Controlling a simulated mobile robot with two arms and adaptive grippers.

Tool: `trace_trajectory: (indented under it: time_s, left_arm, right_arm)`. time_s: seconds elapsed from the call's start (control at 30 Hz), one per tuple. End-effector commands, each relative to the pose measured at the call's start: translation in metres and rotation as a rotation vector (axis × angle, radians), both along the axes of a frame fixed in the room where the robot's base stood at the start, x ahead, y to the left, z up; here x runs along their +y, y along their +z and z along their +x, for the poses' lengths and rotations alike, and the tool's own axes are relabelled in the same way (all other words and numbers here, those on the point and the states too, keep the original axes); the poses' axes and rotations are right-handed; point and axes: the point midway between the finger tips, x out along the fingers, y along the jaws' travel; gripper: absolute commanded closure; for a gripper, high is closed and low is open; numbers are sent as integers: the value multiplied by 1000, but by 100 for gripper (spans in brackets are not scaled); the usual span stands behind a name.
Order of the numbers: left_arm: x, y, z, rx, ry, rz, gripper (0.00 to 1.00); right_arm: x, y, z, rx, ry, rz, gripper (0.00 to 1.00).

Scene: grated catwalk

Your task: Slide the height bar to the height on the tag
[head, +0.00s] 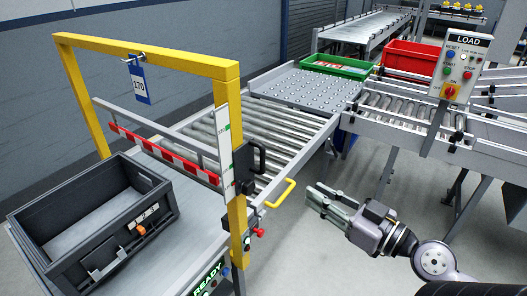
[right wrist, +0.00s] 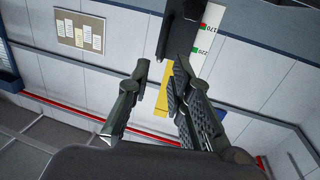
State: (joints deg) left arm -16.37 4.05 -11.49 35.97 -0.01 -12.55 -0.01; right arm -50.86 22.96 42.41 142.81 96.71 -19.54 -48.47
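The height bar (head: 165,151), striped red and white, hangs across the yellow frame (head: 150,55) above a dark crate. Its black handle (head: 250,160) is at the right post and also shows at the top of the right wrist view (right wrist: 178,28). A white scale (head: 223,140) runs along that post; the right wrist view shows its marks 170 and 220 (right wrist: 206,42). A blue-edged tag (head: 139,84) reading 170 hangs from the top beam. My right gripper (head: 325,200) is open and empty, right of and apart from the handle. My left gripper is out of view.
A yellow loop handle (head: 281,193) and red knob (head: 259,232) stick out near the right post. Roller conveyors (head: 275,130) and a LOAD control box (head: 459,68) stand behind. Floor around my right gripper is clear.

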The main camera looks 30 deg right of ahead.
Motion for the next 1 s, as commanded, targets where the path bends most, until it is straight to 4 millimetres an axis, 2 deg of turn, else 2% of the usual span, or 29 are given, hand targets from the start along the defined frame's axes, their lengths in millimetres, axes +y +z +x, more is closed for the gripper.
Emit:
trace_trajectory:
  time_s: [0.1,0.17,0.4,0.5,0.63,0.77,0.9,1.0]
  left_arm:
    - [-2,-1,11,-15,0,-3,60]
    - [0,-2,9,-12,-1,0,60]
    - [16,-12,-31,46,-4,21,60]
    - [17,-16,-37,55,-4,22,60]
    - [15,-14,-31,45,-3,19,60]
    - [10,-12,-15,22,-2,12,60]
    - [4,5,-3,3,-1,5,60]
    - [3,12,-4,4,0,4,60]
  right_arm:
    - [4,2,-6,-5,3,-9,80]
    - [4,2,-4,-6,5,-12,80]
    - [9,1,14,-9,10,-12,80]
    - [9,2,22,-9,2,-11,80]
    - [12,4,38,-13,3,-9,80]
    - [14,5,54,-11,1,-8,80]
    - [19,7,77,-8,0,-5,80]
    - [22,7,95,-9,-1,-5,80]
